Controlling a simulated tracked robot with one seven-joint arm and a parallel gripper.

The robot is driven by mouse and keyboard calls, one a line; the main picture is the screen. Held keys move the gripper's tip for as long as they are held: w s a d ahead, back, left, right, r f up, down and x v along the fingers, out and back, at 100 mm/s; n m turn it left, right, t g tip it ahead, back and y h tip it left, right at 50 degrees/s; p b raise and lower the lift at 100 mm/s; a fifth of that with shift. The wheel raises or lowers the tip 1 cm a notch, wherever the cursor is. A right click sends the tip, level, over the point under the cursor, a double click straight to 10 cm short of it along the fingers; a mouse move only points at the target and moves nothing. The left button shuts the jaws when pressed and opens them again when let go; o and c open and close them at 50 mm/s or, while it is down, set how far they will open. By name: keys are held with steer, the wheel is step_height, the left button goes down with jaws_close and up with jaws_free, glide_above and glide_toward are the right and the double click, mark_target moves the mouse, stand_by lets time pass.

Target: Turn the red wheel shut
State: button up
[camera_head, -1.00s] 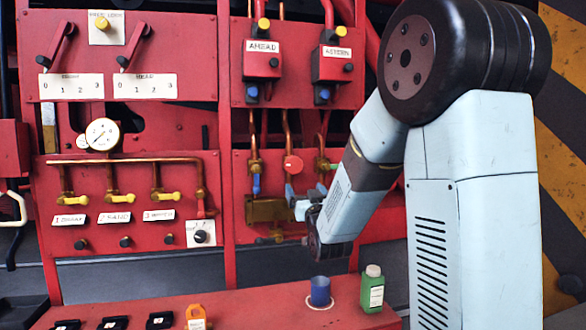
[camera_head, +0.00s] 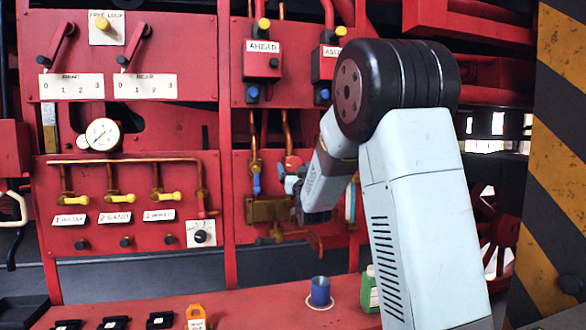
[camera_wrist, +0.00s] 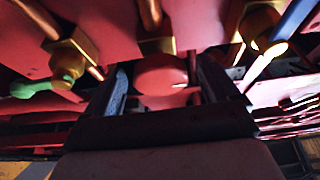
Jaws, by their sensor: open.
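The red wheel (camera_head: 292,162) sits on a copper pipe on the right part of the red panel, and my gripper partly hides it in the head view. My gripper (camera_head: 291,183) is open in front of the wheel. In the wrist view the round red wheel (camera_wrist: 162,72) shows between the two dark fingers of my gripper (camera_wrist: 163,84), one on either side. I cannot tell whether the fingers touch it.
A valve with a blue handle (camera_wrist: 293,20) and one with a green handle (camera_wrist: 37,88) flank the wheel. A brass block (camera_head: 264,209) lies below. A blue cup (camera_head: 320,291) and green bottle (camera_head: 369,290) stand on the red shelf (camera_head: 255,305).

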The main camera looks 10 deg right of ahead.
steer(key=shift+x, duration=0.75)
steer(key=c, duration=0.9)
steer(key=shift+a, duration=0.25)
steer(key=shift+c, duration=0.5)
steer(key=shift+d, duration=0.15)
